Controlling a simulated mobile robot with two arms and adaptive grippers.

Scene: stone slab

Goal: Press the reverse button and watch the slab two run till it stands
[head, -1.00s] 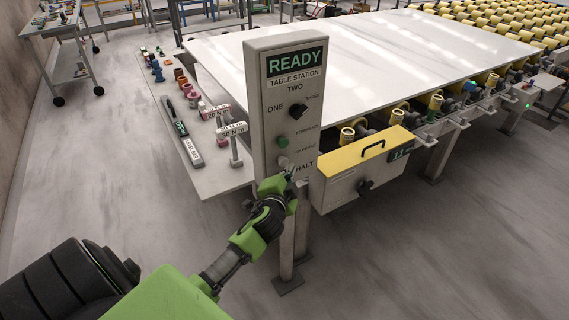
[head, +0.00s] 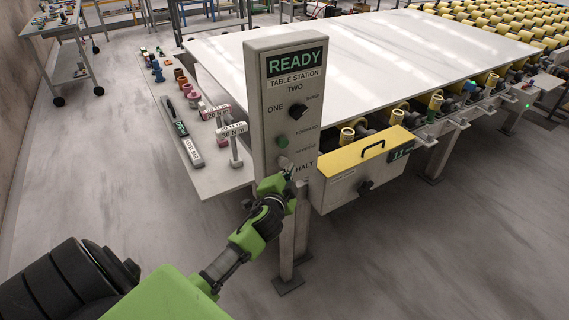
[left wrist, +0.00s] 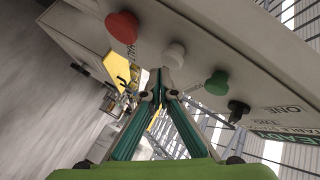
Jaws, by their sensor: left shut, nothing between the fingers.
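The grey control post (head: 289,105) reads READY, TABLE STATION TWO. Its pale reverse button (head: 283,161) sits under the green forward button (head: 282,141), beside a REVERSE label. My left gripper (head: 290,177) is shut and empty at the post's lower face, just below the reverse button. In the left wrist view the shut fingertips (left wrist: 158,80) are close to the white reverse button (left wrist: 174,54); I cannot tell whether they touch. The red halt button (left wrist: 121,26) shows there and is hidden behind my gripper in the head view. The large white slab (head: 365,60) lies flat on the roller table. My right gripper is not in view.
A black selector knob (head: 298,111) is above the green button. A yellow-topped box (head: 370,155) with a small display adjoins the post on the right. A side shelf (head: 215,180) with tools and labels is at left. Yellow rollers (head: 480,17) continue behind the slab.

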